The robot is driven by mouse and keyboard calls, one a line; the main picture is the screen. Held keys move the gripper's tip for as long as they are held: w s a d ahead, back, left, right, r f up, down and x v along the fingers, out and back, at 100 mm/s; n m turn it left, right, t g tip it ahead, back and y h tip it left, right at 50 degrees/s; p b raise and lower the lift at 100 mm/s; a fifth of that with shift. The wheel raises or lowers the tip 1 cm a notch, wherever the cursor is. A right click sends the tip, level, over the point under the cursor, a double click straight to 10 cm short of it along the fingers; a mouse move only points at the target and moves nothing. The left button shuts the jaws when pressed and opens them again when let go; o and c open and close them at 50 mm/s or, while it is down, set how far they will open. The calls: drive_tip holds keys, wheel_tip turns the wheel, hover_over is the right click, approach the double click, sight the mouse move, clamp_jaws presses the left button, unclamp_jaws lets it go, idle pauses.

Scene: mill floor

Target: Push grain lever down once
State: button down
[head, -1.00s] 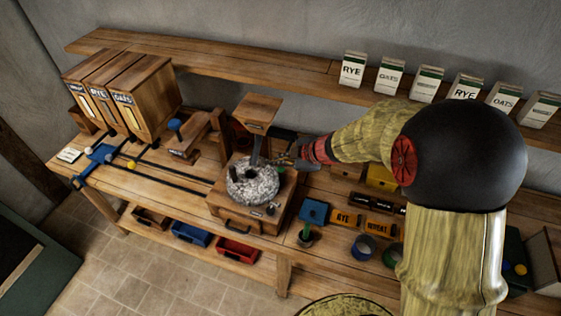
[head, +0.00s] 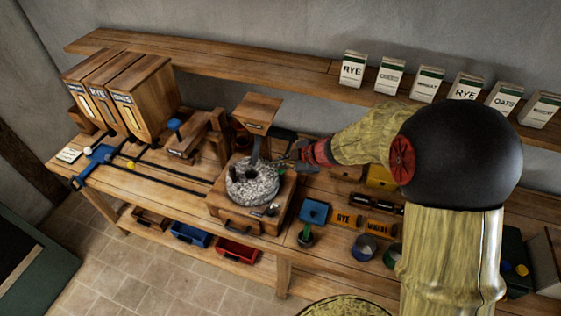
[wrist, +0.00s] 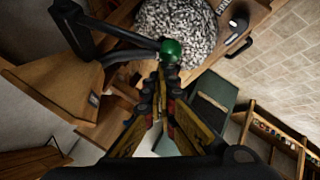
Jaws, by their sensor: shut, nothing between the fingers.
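In the wrist view a green ball knob (wrist: 171,51) sits at the end of a dark rod (wrist: 125,55). It is beside the grey speckled millstone (wrist: 180,25) and the wooden hopper (wrist: 55,85). No label shows that this is the grain lever. My gripper (wrist: 161,82) is shut and empty, its tips close to the knob; I cannot tell whether they touch. In the head view my gripper (head: 283,160) is just right of the hopper (head: 256,110), above the mill's right back edge. The millstone (head: 252,182) lies on its wooden box, and the knob is not clear there.
A blue knob (head: 174,124) stands on a wooden fixture left of the mill. Labelled grain bins (head: 145,90) stand farther left. A blue square piece (head: 314,212), labelled blocks and cups lie on the right of the bench. A shelf (head: 220,70) with several grain packets runs behind.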

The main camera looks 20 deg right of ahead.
drive_tip(key=shift+f, duration=0.55)
idle(0.4)
drive_tip(key=shift+r, duration=0.1)
idle(0.4)
drive_tip(key=shift+r+p, duration=2.75)
drive_tip(key=shift+p, duration=0.15)
wheel_tip(320, 180, up, 5)
drive_tip(key=p, duration=0.5)
drive_tip(key=shift+p, duration=0.3)
